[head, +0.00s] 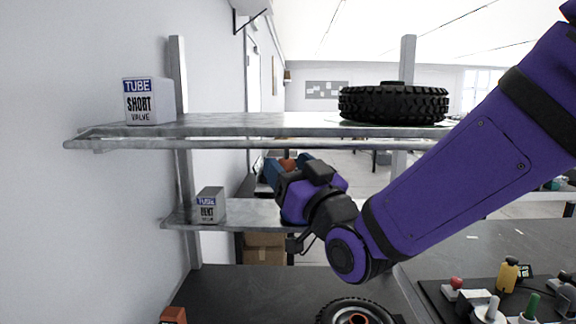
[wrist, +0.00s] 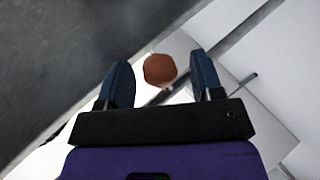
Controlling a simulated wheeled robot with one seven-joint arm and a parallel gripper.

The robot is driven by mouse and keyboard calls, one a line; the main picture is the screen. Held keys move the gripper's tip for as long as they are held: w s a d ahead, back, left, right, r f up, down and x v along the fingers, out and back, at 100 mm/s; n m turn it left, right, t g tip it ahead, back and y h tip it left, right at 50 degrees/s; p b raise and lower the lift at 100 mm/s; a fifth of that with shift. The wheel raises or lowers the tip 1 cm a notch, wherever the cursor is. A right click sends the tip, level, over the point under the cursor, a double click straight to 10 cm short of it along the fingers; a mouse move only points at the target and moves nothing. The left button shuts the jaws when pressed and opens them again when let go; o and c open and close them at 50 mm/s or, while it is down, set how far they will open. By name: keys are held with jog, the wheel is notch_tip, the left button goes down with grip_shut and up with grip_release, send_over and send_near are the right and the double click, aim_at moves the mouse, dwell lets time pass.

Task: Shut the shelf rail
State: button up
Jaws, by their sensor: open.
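The shelf rail (head: 230,145) is a long grey bar along the front of the upper shelf (head: 240,122). A narrow gap shows between the bar and the shelf edge, and a short arm joins them at the left end. My gripper (head: 283,168) is below the rail, near its middle, pointing away from me. In the wrist view my gripper (wrist: 163,78) has its two dark blue fingers apart. A round orange-brown thing (wrist: 159,70) shows between them; I cannot tell whether it touches them or lies beyond. My arm hides the rail's right part.
A tire (head: 393,104) and a box marked SHORT (head: 149,101) stand on the upper shelf. A smaller box (head: 210,206) stands on the lower shelf (head: 245,215). Another tire (head: 355,310) and a tray of controls (head: 440,293) are below. Free room lies left of my gripper.

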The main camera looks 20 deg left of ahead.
jog(key=shift+w+a+r, duration=0.15)
jog(key=shift+w+a, duration=0.05)
jog(key=shift+a, duration=0.1)
jog(key=shift+c, duration=0.2)
grip_shut()
